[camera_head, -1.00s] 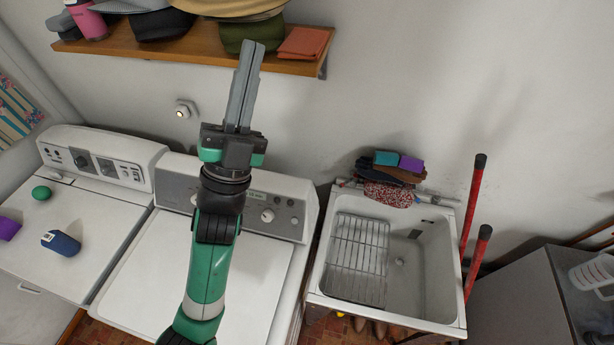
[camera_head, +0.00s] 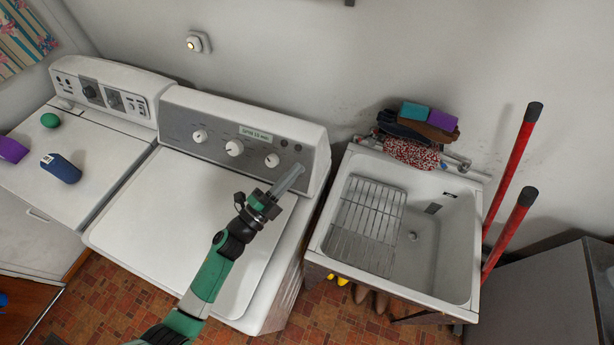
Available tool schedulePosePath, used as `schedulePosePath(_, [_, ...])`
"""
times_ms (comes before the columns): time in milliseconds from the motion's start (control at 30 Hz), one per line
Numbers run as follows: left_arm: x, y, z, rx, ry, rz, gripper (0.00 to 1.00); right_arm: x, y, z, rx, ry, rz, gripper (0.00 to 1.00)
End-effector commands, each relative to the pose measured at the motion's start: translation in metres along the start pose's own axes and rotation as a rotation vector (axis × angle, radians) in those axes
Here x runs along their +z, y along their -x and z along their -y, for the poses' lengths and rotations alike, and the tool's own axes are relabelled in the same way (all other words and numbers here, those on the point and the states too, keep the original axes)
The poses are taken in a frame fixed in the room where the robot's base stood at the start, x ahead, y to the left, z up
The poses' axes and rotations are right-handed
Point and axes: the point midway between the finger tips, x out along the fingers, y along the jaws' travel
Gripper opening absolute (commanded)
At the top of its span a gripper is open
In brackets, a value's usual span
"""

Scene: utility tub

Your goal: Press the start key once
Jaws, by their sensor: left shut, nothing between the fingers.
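The washer-like machine's grey control panel (camera_head: 237,137) carries several white knobs and a small lit display (camera_head: 256,134) with text. Two small dark round buttons (camera_head: 284,142) sit right of the display, above the right knob (camera_head: 272,160). I cannot tell which of them is the start key. My left gripper (camera_head: 298,168) is shut and empty, its fingers pointing up and right toward the panel's right end. Its tips appear below the buttons and right of the right knob; I see no clear contact. My right gripper is not in view.
A second white machine (camera_head: 100,130) stands at left with a green ball (camera_head: 50,120), a blue item (camera_head: 61,168) and a purple item (camera_head: 11,149) on it. A white utility tub (camera_head: 455,245) with a wire rack (camera_head: 367,222) is at right, beside red handles (camera_head: 512,165).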

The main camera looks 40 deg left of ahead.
Motion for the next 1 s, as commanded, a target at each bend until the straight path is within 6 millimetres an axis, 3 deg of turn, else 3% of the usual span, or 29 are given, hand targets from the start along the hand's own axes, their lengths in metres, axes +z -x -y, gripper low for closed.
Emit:
schedulePosePath(33, [0.013,0.015,-0.021,0.019,0.008,0.026,0.0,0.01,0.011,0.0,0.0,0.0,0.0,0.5])
schedulePosePath(100, [0.024,0.03,-0.036,0.035,0.014,0.055,0.0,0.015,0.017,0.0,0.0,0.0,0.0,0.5])
schedulePosePath(300, [0.042,0.05,-0.053,0.047,0.018,0.098,0.0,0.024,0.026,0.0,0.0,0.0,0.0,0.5])
schedulePosePath(700, [0.044,0.049,-0.052,0.043,0.016,0.101,0.0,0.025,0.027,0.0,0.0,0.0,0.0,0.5])
schedulePosePath(1000, [0.062,0.032,-0.072,0.042,0.014,0.099,0.0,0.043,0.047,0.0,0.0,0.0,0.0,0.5])
